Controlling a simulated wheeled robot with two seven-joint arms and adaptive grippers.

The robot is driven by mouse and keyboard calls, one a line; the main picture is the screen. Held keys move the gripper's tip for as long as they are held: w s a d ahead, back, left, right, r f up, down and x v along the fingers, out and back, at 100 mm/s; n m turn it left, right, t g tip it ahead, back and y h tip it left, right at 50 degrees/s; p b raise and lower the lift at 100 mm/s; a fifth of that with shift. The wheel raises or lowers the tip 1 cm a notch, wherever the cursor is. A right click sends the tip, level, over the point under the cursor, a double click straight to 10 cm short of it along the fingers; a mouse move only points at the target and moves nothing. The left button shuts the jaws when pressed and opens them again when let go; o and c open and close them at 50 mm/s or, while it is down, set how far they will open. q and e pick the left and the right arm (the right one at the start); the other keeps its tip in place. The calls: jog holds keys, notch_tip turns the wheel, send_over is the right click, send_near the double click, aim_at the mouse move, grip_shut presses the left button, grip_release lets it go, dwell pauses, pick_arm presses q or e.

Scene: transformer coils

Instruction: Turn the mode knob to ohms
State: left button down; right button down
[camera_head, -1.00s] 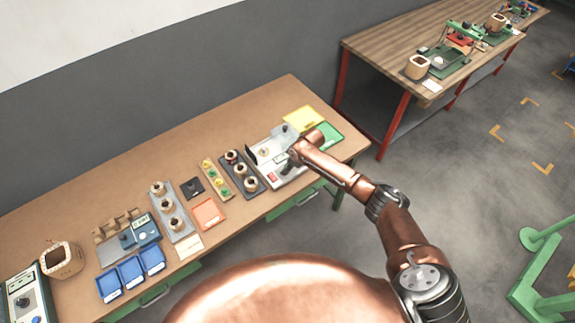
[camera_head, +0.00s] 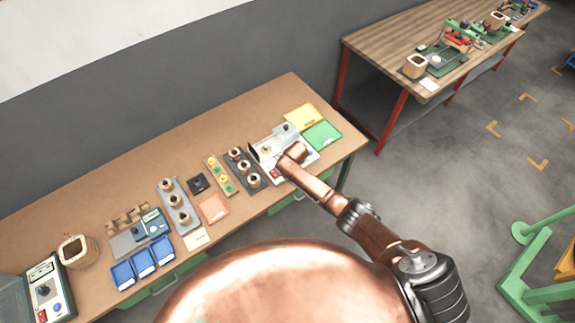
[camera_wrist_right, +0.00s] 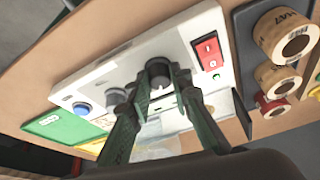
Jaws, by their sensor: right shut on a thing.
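A light panel device (camera_head: 304,159) stands near the right end of the near table. In the right wrist view its panel (camera_wrist_right: 90,77) carries a dark round knob (camera_wrist_right: 158,67), a red rocker switch (camera_wrist_right: 208,52), a grey knob (camera_wrist_right: 116,96) and a blue button (camera_wrist_right: 82,108). My right gripper (camera_wrist_right: 161,84) is shut on the dark knob, one finger on each side. Any markings around the knob are too small to read. In the head view my right wrist (camera_head: 297,152) hides the fingers and the knob. My left gripper is not in view.
A yellow sheet (camera_head: 302,116) and a green sheet (camera_head: 322,134) lie beside the device. A dark rack of coils (camera_head: 242,168) stands close to its left. Blue bins (camera_head: 143,263) and another knobbed device (camera_head: 45,290) are farther left. The table's front edge is near my arm.

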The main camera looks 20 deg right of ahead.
jog(key=shift+m, duration=0.3)
jog(key=c, duration=1.8)
grip_release()
jog(key=shift+o, duration=0.2)
jog(key=v, duration=1.2)
